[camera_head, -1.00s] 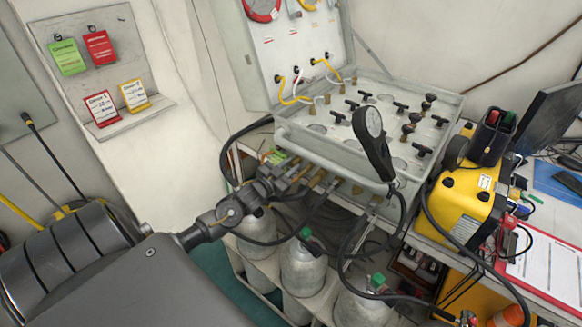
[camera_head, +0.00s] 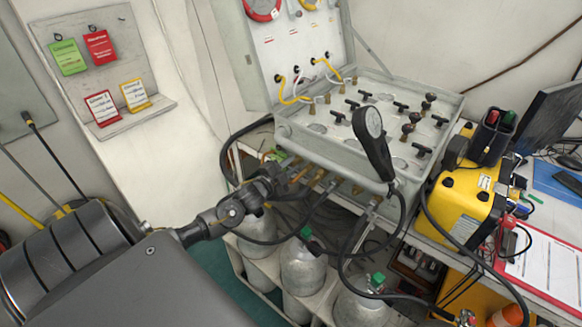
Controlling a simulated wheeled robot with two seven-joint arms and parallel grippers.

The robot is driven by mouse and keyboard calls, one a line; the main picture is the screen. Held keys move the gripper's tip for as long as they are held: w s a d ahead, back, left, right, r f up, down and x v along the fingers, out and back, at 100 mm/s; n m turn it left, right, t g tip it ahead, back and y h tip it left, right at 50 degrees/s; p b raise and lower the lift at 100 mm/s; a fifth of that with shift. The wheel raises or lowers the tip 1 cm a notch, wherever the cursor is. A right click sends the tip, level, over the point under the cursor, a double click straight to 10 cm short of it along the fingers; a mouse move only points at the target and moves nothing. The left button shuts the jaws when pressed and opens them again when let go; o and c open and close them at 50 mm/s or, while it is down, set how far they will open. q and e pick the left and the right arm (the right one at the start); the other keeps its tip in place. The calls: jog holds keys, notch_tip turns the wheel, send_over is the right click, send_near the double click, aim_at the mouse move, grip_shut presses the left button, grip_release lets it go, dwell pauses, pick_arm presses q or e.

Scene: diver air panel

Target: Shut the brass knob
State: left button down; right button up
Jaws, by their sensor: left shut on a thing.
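The grey-white air panel case (camera_head: 300,140) stands open on the bench. A row of brass fittings (camera_head: 316,178) sticks out low on its front face. My left gripper (camera_head: 284,174) reaches in from the left to the left end of that row, below the front edge. Its jaws are shut on the brass knob there, which the fingers almost wholly hide. How far the knob is turned cannot be seen. My right gripper is not in view.
A black gauge (camera_head: 372,140) on a hose stands before the panel's front right. Grey cylinders (camera_head: 302,268) with green caps stand below. Black hoses hang around the front. A yellow unit (camera_head: 465,205) sits to the right, and a tag board (camera_head: 95,60) hangs at the left.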

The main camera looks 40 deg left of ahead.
pick_arm(q)
jog(key=shift+m, duration=0.3)
jog(key=c, duration=1.5)
grip_release()
jog(key=shift+s+f, duration=0.1)
jog(key=shift+s, duration=0.3)
jog(key=s+b, duration=0.1)
jog(key=s, duration=0.4)
jog(key=s+b, duration=0.1)
jog(key=s, duration=0.4)
jog(key=shift+d+r, duration=0.15)
jog(key=shift+r, duration=0.05)
